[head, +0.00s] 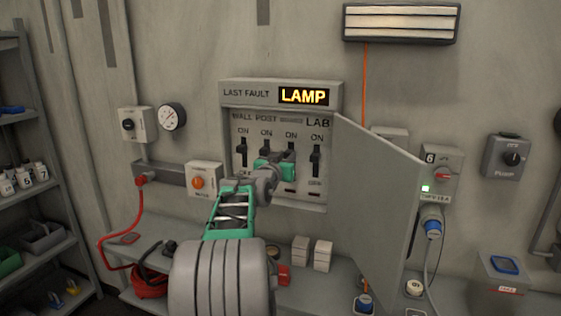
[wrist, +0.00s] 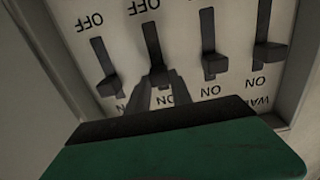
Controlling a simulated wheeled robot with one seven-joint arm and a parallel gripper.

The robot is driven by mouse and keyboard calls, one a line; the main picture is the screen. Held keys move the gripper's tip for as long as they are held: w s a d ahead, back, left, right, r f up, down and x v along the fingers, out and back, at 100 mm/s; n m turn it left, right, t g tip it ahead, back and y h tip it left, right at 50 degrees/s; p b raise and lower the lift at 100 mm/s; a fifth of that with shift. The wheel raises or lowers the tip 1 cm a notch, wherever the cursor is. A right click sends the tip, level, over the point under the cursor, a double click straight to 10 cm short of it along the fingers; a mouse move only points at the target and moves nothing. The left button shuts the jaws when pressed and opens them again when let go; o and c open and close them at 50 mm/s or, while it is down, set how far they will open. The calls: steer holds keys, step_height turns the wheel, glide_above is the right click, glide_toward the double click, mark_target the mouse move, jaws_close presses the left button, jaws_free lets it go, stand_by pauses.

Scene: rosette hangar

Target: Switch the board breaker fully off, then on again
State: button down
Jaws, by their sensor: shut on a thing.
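The wall breaker panel (head: 230,160) is open, with a row of black lever switches under ON labels. My gripper (head: 276,165) is up against the panel at the third switch from the left and hides much of it. In the wrist view the panel appears upside down, with OFF at the top and ON at the bottom. There my gripper (wrist: 160,92) is shut on the lever of the second breaker switch from the left (wrist: 153,55). That lever sits near the ON end, roughly level with its neighbours. The third switch's name label is too small to read.
The panel's door (head: 375,200) stands open to the right of my arm. A display (head: 304,96) above reads LAST FAULT LAMP. A bench (head: 325,278) with small boxes runs below. Neighbouring levers (wrist: 213,64) stand close on both sides of my gripper.

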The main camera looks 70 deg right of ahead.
steer(key=c, duration=1.5)
jaws_free()
steer(key=shift+r, duration=0.35)
steer(key=o, duration=0.4)
steer(key=shift+f, duration=0.15)
steer(key=a+b, duration=0.1)
steer(key=a, duration=0.1)
steer(key=a+b, duration=0.1)
steer(key=a, duration=0.2)
steer(key=a+b, duration=0.1)
steer(key=a, duration=0.1)
steer(key=shift+s+a, duration=0.3)
steer(key=shift+a, duration=0.1)
